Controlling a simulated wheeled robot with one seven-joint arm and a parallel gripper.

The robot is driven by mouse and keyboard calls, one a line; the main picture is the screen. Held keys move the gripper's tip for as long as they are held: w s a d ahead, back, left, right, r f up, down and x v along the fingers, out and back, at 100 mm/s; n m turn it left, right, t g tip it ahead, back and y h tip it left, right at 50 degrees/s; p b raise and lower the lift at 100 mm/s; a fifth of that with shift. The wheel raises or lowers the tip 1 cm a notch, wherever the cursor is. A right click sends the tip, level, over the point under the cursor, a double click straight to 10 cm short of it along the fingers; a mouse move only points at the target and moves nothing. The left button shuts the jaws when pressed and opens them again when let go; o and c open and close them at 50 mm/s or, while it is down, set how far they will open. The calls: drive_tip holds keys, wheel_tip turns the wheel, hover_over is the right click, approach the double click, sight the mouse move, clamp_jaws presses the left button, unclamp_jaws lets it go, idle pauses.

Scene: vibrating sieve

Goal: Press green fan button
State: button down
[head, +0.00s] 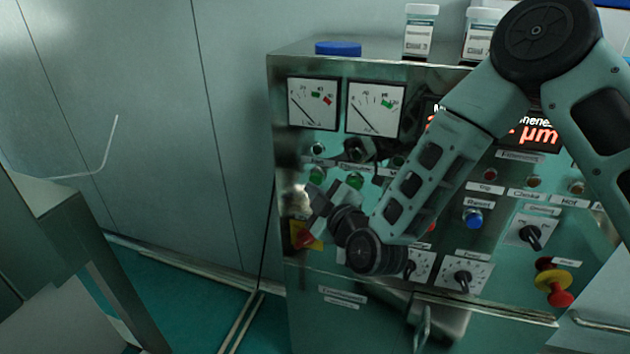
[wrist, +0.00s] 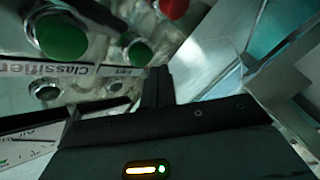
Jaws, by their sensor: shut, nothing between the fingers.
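The green fan button (head: 317,175) sits at the left of the cabinet's front panel, under a small label. In the wrist view the fan button (wrist: 128,51) is a green dome in a metal ring beside an upside-down label. A second green button (head: 354,180), labelled Classifier, is to its right; it is larger in the wrist view (wrist: 62,35). My gripper (head: 318,192) is just below the fan button, partly lost in reflections. In the wrist view my gripper (wrist: 157,74) shows shut, empty fingers just beside the fan label. I cannot tell the depth gap to the panel.
A red stop button on a yellow plate (head: 305,236) is below my gripper. Two gauges (head: 314,104) are above the buttons. A blue reset button (head: 473,218), knobs (head: 463,279) and another red stop button (head: 557,297) are to the right.

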drive_tip(key=shift+w, duration=0.15)
idle(0.4)
drive_tip(key=shift+w+d, duration=0.1)
drive_tip(key=shift+w, duration=0.15)
drive_tip(key=shift+w+d+b, duration=0.2)
drive_tip(key=shift+w+b, duration=0.2)
drive_tip(key=shift+w, duration=0.1)
idle(0.9)
drive_tip(key=shift+s, duration=0.1)
drive_tip(key=shift+s+a, duration=0.3)
drive_tip(key=shift+s, duration=0.5)
drive_tip(key=s, duration=0.1)
drive_tip(key=s+a+b, duration=0.1)
drive_tip(key=s, duration=0.2)
drive_tip(key=shift+s+a+b, duration=0.35)
idle(0.7)
